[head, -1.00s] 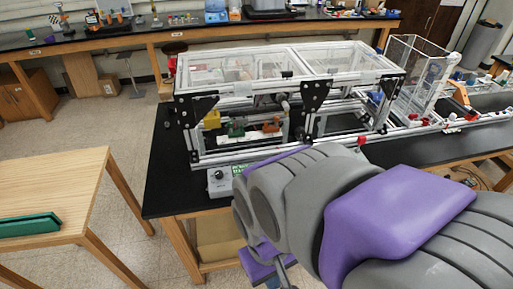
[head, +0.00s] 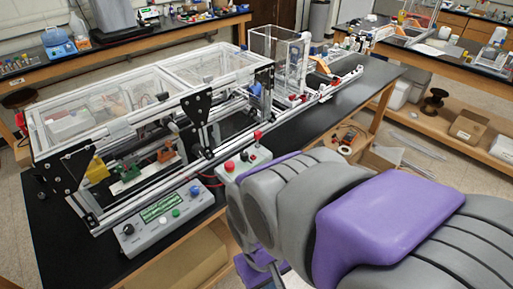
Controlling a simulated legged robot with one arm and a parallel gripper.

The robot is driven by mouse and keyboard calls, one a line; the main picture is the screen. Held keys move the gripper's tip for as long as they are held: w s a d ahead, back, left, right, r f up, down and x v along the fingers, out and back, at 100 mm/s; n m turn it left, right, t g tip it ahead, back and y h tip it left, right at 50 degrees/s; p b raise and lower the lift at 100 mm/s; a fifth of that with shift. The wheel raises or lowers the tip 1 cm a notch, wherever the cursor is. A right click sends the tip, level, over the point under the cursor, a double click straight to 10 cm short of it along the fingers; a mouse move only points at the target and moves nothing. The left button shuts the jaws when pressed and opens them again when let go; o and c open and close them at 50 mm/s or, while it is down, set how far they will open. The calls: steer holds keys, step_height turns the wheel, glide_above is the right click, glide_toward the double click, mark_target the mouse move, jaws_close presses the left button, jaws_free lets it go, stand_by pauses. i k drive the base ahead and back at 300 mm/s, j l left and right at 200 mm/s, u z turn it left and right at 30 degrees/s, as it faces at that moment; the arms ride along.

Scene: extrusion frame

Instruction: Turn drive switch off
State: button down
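A grey control box (head: 160,224) sits on the near edge of the black bench, left of my arm. It has a black knob (head: 128,229), a green display (head: 160,207), and blue, green, white and red buttons. A smaller pale box (head: 245,162) to its right carries a red-knobbed lever (head: 258,136) and a red button (head: 229,166). I cannot tell which control is the drive switch or read its setting. My arm covers the lower right. My gripper (head: 268,274) shows only in part below the arm, off the bench's front edge; its fingers are not clear.
An aluminium extrusion frame (head: 190,106) with clear panels stands on the black bench (head: 60,262) behind the boxes. A clear tank (head: 278,55) stands at its far right end. A wooden shelf bench (head: 455,130) is at the right.

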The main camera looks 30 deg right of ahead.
mark_target(245, 156)
steer(key=z, duration=0.6)
steer(key=i+j, duration=0.7)
steer(key=i+l+z, duration=0.05)
